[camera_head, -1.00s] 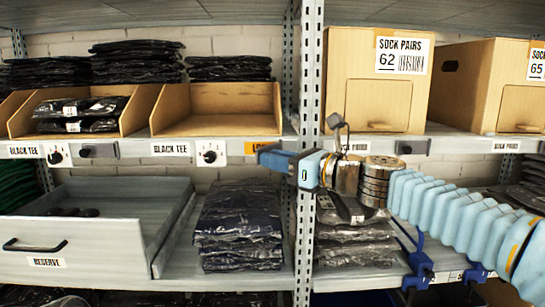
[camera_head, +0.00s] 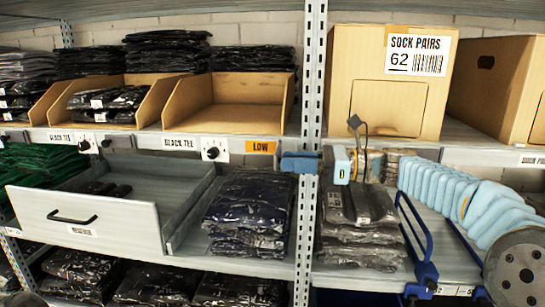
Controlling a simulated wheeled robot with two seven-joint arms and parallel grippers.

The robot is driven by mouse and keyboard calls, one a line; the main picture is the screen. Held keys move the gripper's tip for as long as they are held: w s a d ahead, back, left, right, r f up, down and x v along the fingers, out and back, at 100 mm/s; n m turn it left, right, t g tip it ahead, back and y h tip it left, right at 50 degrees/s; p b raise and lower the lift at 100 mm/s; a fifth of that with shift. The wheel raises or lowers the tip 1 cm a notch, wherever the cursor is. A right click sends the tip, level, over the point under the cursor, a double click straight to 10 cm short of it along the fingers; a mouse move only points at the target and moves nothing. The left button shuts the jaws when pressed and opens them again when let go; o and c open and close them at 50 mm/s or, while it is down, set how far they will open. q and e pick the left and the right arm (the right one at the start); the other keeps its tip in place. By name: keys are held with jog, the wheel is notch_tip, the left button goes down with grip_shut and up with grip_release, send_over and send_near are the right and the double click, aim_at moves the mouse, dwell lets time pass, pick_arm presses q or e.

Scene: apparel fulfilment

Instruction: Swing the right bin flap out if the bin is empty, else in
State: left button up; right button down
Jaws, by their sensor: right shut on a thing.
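The right open-front bin (camera_head: 238,122) is tan and stands empty on the upper shelf. Below its right end, an orange flap (camera_head: 261,147) marked LOW shows on the shelf front, its lettering facing me. My right gripper (camera_head: 292,162) is at the flap's right edge, in front of the post, with its blue fingers shut. The fingers hide where they meet the flap. The left bin (camera_head: 160,96) holds dark bagged garments; a grey plate (camera_head: 118,142) is on the shelf front below it. My left gripper is not in view.
A metal post (camera_head: 311,80) stands just behind my right gripper. A SOCK PAIRS box (camera_head: 385,120) is above right. An open grey drawer (camera_head: 125,228) juts out below left. Bagged garments (camera_head: 250,212) are stacked below the flap, and blue brackets (camera_head: 415,250) sit at lower right.

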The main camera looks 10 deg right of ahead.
dwell(0.4)
jog(key=c, duration=1)
grip_release()
jog(key=s+a+r, duration=0.1)
jog(key=s+r, duration=0.3)
jog(key=s+a+r, duration=0.2)
jog(key=s+r, duration=0.2)
jog(key=s, duration=0.1)
jog(key=s+a+r, duration=0.1)
jog(key=s+r, duration=0.3)
jog(key=r, duration=0.1)
jog(key=shift+s+a, duration=0.15)
jog(key=shift+a, duration=0.1)
